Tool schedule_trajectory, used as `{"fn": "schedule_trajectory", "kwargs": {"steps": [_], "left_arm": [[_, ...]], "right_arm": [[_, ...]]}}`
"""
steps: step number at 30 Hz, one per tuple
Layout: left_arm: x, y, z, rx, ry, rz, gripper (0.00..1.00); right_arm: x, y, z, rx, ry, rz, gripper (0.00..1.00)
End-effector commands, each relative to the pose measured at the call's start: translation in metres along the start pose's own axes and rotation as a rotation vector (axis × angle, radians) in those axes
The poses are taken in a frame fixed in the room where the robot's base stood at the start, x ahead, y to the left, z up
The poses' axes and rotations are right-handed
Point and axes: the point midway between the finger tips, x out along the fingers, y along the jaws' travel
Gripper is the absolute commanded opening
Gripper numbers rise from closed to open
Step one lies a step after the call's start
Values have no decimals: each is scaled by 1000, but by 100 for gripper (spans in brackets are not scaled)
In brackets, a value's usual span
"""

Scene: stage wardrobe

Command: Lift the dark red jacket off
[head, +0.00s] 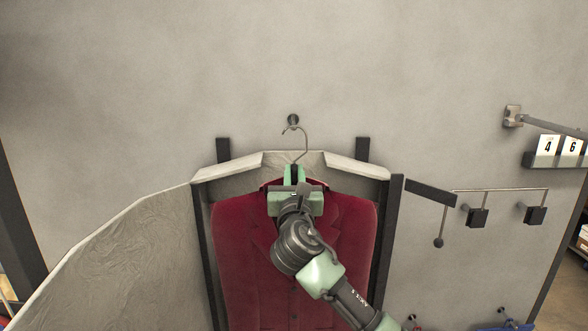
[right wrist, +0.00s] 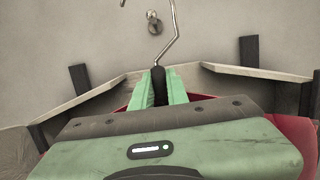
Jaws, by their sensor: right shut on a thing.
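The dark red jacket (head: 345,235) hangs upright on a hanger with a metal hook (head: 306,143), in the middle of the head view. The hook's top is close to a round wall peg (head: 293,120); in the right wrist view the peg (right wrist: 154,24) shows apart from the hook's shank (right wrist: 175,42). My right gripper (head: 294,172) is shut on the hanger's dark neck (right wrist: 159,80), just above the collar. My arm hides the jacket's middle. My left gripper is not in view.
A pale frame with dark posts (head: 396,225) surrounds the jacket, and a pale fabric panel (head: 120,255) spreads to the left. At the right are a rail with dark blocks (head: 478,216) and a number sign (head: 558,148). The wall above is clear.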

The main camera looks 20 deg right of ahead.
Motion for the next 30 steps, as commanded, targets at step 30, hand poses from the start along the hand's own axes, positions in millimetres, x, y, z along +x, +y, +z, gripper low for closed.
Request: {"fn": "schedule_trajectory", "kwargs": {"steps": [30], "left_arm": [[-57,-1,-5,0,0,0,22]], "right_arm": [[-110,0,27,1,-4,2,0]]}}
